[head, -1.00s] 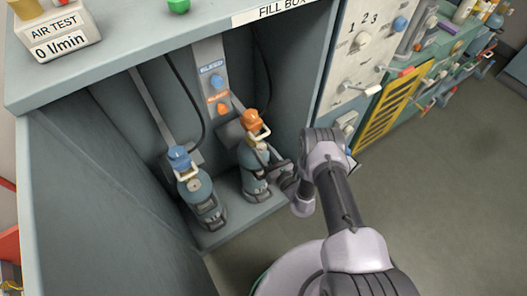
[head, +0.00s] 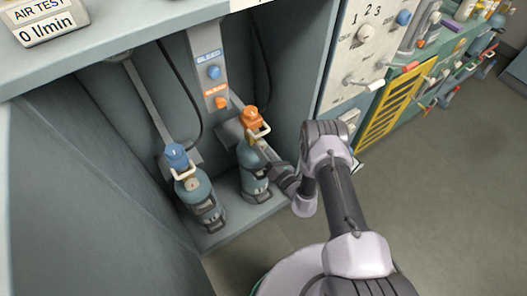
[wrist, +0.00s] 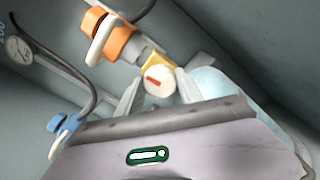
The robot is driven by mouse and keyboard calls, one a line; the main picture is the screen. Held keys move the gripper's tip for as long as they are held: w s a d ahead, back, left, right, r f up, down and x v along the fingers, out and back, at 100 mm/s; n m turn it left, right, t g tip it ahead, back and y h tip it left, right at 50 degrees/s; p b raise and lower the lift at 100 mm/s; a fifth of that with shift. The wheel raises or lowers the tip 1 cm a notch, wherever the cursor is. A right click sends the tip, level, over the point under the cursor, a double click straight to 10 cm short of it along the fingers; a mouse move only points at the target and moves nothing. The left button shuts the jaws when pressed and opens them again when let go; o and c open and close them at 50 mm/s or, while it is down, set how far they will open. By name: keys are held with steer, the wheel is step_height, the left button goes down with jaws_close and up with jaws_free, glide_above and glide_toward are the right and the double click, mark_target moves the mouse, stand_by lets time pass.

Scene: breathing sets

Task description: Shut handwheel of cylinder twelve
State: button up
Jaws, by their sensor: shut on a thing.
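The cylinder with the orange fitting (head: 252,118) stands at the right inside the fill box. In the wrist view, a pale round handwheel (wrist: 158,82) with a red mark sits below that orange fitting (wrist: 120,42). My gripper (head: 268,153) reaches in from the right to this cylinder's neck. In the wrist view, my gripper (wrist: 160,92) has its fingers on either side of the pale handwheel and is shut on it. The cylinder with the blue fitting (head: 177,155) stands to the left. I cannot read a number on either cylinder.
A grey panel (head: 207,45) with a blue knob (head: 214,72) and an orange knob (head: 221,102) stands behind the cylinders. Dark hoses hang beside it. The box's side walls are close on both sides. Open floor (head: 440,200) lies to the right.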

steer(key=shift+m, duration=0.6)
steer(key=o, duration=1.4)
steer(key=p+v, duration=0.5)
steer(key=v, duration=1.2)
steer(key=shift+s+p, duration=0.2)
steer(key=shift+p, duration=0.15)
steer(key=shift+d, duration=0.15)
